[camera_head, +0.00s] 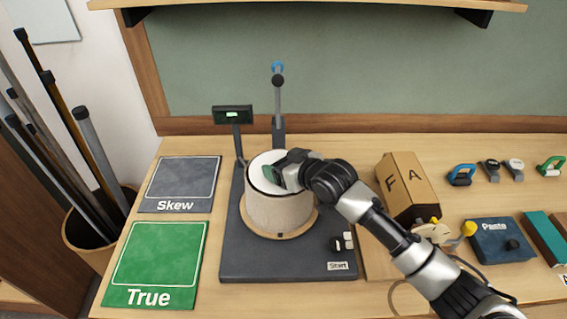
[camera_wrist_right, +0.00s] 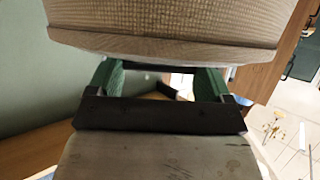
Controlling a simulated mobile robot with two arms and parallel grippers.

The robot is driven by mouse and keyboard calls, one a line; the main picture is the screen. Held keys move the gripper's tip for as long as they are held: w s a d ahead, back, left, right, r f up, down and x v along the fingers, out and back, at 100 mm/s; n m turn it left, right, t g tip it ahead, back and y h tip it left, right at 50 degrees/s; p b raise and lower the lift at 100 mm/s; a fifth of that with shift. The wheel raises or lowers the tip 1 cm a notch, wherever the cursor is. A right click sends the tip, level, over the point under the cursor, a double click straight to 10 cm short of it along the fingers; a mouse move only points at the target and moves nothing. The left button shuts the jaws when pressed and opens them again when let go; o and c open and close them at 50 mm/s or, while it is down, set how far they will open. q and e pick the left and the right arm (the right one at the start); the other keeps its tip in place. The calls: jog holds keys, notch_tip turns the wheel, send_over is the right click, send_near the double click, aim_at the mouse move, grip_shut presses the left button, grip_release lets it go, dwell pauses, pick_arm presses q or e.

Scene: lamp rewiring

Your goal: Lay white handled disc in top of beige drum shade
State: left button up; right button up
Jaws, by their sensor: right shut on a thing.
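The beige drum shade (camera_head: 281,212) stands upright on a round wooden plate on a dark base. Its side also fills the top of the right wrist view (camera_wrist_right: 170,22). The white disc (camera_head: 263,168) shows as a pale surface at the shade's top opening; I cannot tell how level it lies or whether it touches the rim. My right gripper (camera_head: 282,177) is over the shade's top, shut on the disc, its green fingers (camera_wrist_right: 160,82) near the rim. The disc's handle is hidden by the gripper. My left gripper is not in view.
A post with a small display (camera_head: 232,115) and a tall grey rod (camera_head: 278,105) stand behind the shade. A green "True" mat (camera_head: 155,262) and grey "Skew" mat (camera_head: 180,184) lie left. A cardboard box (camera_head: 405,185) and blue box (camera_head: 500,240) stand right.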

jog(key=shift+f, duration=0.15)
jog(key=o, duration=1)
jog(key=shift+s, duration=0.1)
jog(key=b+v, duration=0.2)
jog(key=v, duration=0.8)
jog(key=shift+s+d+r, duration=0.2)
jog(key=shift+r, duration=0.05)
